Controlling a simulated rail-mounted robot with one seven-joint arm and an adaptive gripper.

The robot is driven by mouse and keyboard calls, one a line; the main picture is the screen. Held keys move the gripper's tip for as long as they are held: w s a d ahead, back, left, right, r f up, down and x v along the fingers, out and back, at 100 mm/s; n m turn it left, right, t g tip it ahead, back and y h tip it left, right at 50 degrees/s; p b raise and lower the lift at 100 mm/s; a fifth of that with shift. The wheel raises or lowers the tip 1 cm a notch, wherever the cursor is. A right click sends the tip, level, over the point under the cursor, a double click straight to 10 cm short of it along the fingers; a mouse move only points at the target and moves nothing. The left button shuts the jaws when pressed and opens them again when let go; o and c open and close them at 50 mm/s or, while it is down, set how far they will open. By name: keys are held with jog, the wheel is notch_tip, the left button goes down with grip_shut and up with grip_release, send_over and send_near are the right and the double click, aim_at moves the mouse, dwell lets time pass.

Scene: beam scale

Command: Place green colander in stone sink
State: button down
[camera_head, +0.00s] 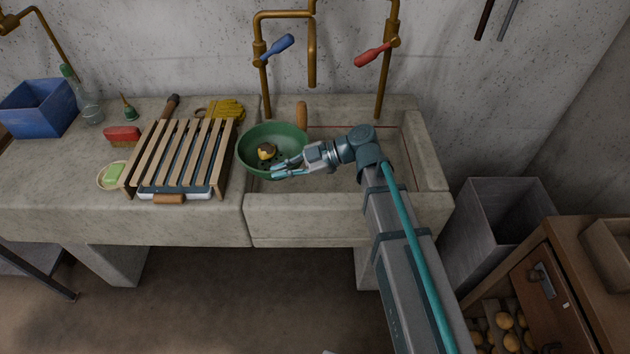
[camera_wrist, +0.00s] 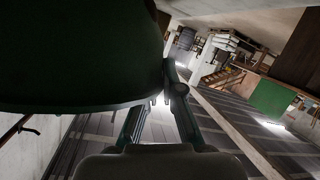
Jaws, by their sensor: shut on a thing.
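The green colander (camera_head: 256,139) is at the left end of the stone sink (camera_head: 352,214), above or over its left rim. A yellow and dark round thing shows inside it. My gripper (camera_head: 281,170) is shut on the colander's near right wall, with my arm reaching in from the lower right. In the wrist view the dark underside or wall of the colander (camera_wrist: 75,50) fills the upper left, and my gripper's fingers (camera_wrist: 160,108) meet at its edge. I cannot tell whether the colander touches the sink. The sink's floor is partly hidden by my arm.
A wooden slatted rack (camera_head: 185,155) stands on the counter just left of the colander. Brass taps with a blue handle (camera_head: 278,46) and a red handle (camera_head: 372,55) rise behind the sink. A wooden handle (camera_head: 302,115) stands at the sink's back. The sink's right side looks clear.

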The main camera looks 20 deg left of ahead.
jog(key=w+d+f+p, duration=0.6)
jog(key=w+d+f, duration=0.1)
jog(key=w+f, duration=0.4)
jog(key=shift+w+d+f, duration=0.15)
jog(key=shift+d+f, duration=0.1)
jog(key=shift+f, duration=0.6)
jog(key=shift+f+b, duration=0.65)
jog(key=shift+b, duration=0.5)
jog(key=c, duration=1.3)
grip_release()
jog(key=shift+r, duration=0.1)
